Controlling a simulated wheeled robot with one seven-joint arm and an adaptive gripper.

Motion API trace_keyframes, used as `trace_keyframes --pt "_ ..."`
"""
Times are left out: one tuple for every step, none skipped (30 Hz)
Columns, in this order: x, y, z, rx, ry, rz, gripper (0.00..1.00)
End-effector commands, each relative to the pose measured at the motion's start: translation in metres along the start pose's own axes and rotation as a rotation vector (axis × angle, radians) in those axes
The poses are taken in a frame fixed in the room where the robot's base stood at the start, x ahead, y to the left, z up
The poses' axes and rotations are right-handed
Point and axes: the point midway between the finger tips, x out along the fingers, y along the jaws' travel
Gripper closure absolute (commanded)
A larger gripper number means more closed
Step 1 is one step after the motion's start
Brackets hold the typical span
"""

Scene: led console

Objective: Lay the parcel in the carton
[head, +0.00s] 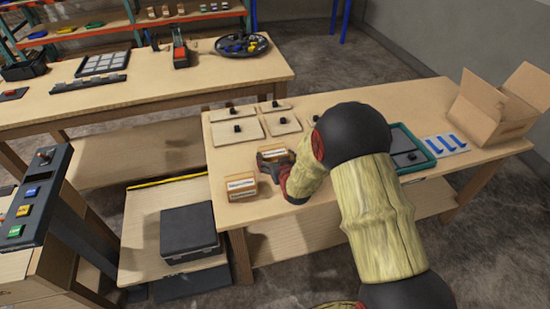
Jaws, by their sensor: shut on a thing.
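An open cardboard carton (490,112) with raised flaps stands at the right end of the near table. My arm reaches over the table, and my gripper (273,163) is at the table's left part, seen small and partly hidden by my arm. It is shut on a small brown parcel with a white label (274,154). Whether this parcel touches the tabletop is hard to tell. A similar brown box with a white label (241,187) sits at the table's front left, left of my gripper and apart from it.
Several flat plates with black knobs (236,130) lie at the table's back left. A green-rimmed tray (423,163) and a white board with blue pieces (446,144) lie between my arm and the carton. A control console (35,195) stands at the left.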

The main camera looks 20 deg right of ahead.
Motion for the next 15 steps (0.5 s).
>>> trace_keyframes --pt "-0.0002 0.0000 -0.0029 0.000 0.004 0.000 0.57" --pt "-0.0002 0.0000 -0.0029 0.000 0.004 0.000 0.57" --pt "-0.0001 0.0000 -0.0026 0.000 0.004 0.000 0.57" --pt "0.0001 0.0000 -0.0021 0.000 0.003 0.000 0.57" --pt "0.0004 -0.0001 -0.0012 0.000 0.003 0.000 0.57" --pt "0.0009 -0.0001 0.0003 0.000 0.003 0.000 0.57" --pt "0.0013 -0.0001 0.0012 0.000 0.003 0.000 0.57" --pt "0.0008 -0.0001 0.0025 0.000 0.000 0.000 0.16" --pt "0.0006 -0.0001 0.0020 0.000 0.000 0.000 0.14" --pt "0.0005 -0.0001 0.0020 0.000 0.000 0.000 0.12" --pt "0.0005 -0.0001 0.0019 0.000 0.000 0.000 0.10" --pt "0.0005 -0.0001 0.0018 0.000 0.000 0.000 0.08" --pt "0.0005 -0.0001 0.0018 0.000 0.000 0.000 0.06" --pt "0.0005 -0.0001 0.0018 0.000 0.000 0.000 0.05" --pt "0.0005 -0.0001 0.0018 0.000 0.000 0.000 0.02"
